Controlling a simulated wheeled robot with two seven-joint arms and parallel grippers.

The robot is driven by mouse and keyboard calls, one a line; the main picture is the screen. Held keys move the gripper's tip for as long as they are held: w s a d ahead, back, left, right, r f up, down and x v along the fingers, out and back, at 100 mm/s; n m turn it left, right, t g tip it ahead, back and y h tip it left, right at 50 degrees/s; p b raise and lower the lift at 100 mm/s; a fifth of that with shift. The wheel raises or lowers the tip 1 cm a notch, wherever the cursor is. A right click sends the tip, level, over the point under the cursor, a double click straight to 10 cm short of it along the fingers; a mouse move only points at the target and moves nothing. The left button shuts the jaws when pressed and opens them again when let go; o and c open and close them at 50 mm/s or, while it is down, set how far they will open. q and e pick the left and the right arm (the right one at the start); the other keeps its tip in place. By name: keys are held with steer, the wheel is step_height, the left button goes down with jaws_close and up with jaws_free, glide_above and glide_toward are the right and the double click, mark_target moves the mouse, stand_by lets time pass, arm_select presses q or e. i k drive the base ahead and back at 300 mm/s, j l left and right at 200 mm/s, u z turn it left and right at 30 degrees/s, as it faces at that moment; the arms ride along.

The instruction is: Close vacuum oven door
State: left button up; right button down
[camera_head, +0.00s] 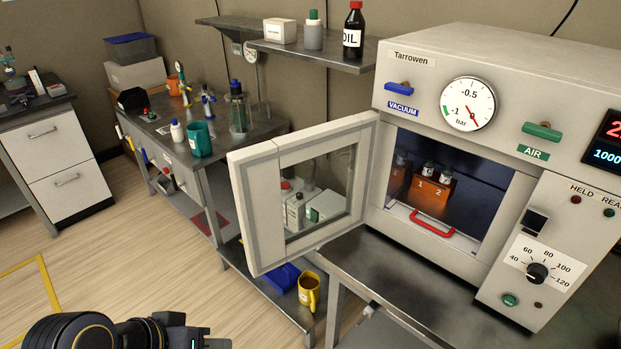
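The vacuum oven (510,90) stands on a metal bench at the right, with a gauge, a blue VACUUM handle and a green AIR handle on its front. Its door (250,212), a pale frame around a window, is swung wide open to the left. Inside the chamber, an orange block (429,194) marked 1 and 2 holds small vials, and a red handle (432,223) lies at the front. My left gripper (200,338) is at the bottom left edge, apart from the door; its fingers are mostly cut off. My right gripper is not in view.
The oven bench (385,268) has bare metal in front of the chamber. A yellow mug (309,291) sits on a low shelf below the door. A cluttered side bench (240,142) and wall shelf (300,50) stand behind. The wooden floor (130,250) at left is clear.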

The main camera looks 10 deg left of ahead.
mark_target(254, 169)
steer(key=i+j+z, duration=0.2)
steer(key=j+z, duration=0.25)
steer(key=j, duration=0.3)
steer(key=j+z, duration=0.5)
steer(key=j, duration=0.25)
steer(key=j+z, duration=0.45)
steer(key=j, duration=0.4)
steer(key=j+z, duration=0.35)
steer(key=k+j+z, duration=0.2)
steer(key=j+z, duration=0.15)
steer(key=j, duration=0.15)
steer(key=j+u, duration=0.15)
steer(key=u, duration=0.15)
